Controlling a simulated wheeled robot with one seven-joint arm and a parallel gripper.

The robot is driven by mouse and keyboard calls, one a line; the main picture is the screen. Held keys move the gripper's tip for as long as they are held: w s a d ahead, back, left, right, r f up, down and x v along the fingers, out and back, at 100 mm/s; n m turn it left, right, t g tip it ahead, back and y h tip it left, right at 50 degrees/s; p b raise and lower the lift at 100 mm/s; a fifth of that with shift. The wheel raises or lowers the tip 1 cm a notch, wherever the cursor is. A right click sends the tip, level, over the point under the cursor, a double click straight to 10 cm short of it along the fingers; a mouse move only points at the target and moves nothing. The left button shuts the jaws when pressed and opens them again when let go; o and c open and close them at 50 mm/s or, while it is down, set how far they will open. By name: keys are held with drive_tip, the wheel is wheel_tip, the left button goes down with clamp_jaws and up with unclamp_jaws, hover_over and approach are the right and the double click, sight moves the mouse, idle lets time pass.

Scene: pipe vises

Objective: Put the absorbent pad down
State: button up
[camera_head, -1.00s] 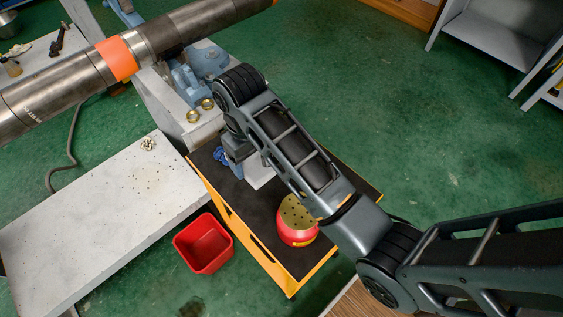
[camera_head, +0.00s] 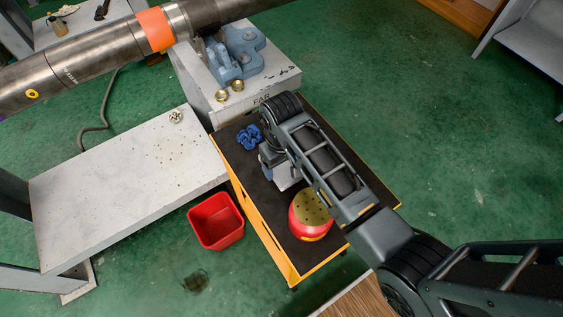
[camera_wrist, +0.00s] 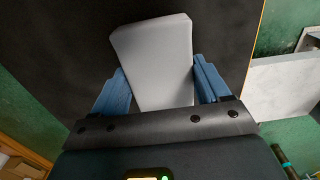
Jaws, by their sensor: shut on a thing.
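The absorbent pad (camera_wrist: 155,60) is a light grey, flat slab. In the wrist view it sits between the two blue fingers of my gripper (camera_wrist: 160,88), which is shut on it. In the head view the pad (camera_head: 286,178) shows partly below my wrist, over the dark top of the yellow cart (camera_head: 262,208). My gripper (camera_head: 272,160) is partly hidden by my arm there. I cannot tell whether the pad touches the cart top.
A red container with a dotted tan top (camera_head: 311,208) and a crumpled blue cloth (camera_head: 249,137) are on the cart. A red bin (camera_head: 216,221) stands on the floor to the left. Brass fittings (camera_head: 222,96) lie on the pale block behind.

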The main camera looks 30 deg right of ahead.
sight(282, 165)
drive_tip(key=o, duration=1.1)
drive_tip(key=shift+f, duration=0.1)
wheel_tip(282, 165, up, 12)
drive_tip(key=shift+r, duration=0.2)
idle(0.4)
